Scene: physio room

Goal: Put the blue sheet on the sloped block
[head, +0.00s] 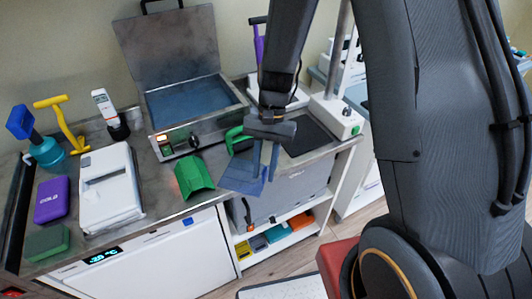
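The blue sheet (239,178) is a thin, limp-looking blue piece at the front edge of the counter, in the middle of the head view. My gripper (266,172) points down at the sheet's right part, its fingers close together and apparently shut on it. The fingers partly hide the sheet, and I cannot tell whether its left part touches the counter. A bright green block (194,176) with slanted faces, which looks like the sloped block, stands on the counter left of the sheet, with nothing on top.
An open steel bath (196,112) with a raised lid stands behind the green block. To the left are a white device (110,187), a purple pack (51,199) and a dark green block (46,242). A green handle (235,138) is close behind the sheet. Shelves lie below the counter.

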